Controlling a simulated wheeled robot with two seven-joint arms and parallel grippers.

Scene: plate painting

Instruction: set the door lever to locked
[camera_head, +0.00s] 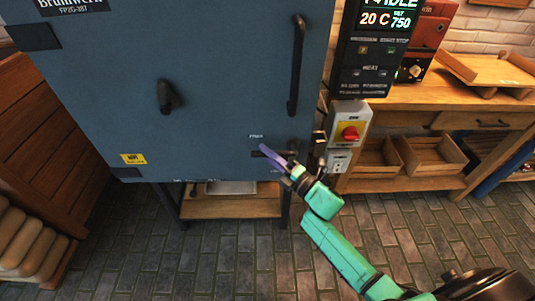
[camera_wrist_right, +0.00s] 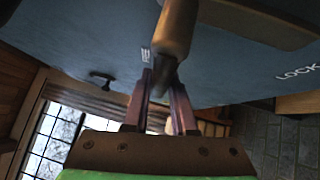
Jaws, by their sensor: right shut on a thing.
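The door lever shows in the right wrist view as a thick brown cylinder (camera_wrist_right: 177,30) coming down from the top, its end between my fingers. My right gripper (camera_wrist_right: 163,86) is shut on it. In the head view my right gripper (camera_head: 276,158) is at the lower right of the large blue-grey door (camera_head: 225,70). A small "FREE" label (camera_head: 256,136) is just above it. The gripper hides most of the lever there, so its exact angle is hard to tell. A "LOCK" label (camera_wrist_right: 296,72) is to the right of the lever in the wrist view. My left gripper is out of view.
A black vertical handle (camera_head: 297,65) and a dark knob (camera_head: 167,96) stick out from the door. A grey switch box with a red knob (camera_head: 350,132) is close to the right of my gripper. A control panel (camera_head: 372,55) and a wooden bench (camera_head: 455,100) stand at right.

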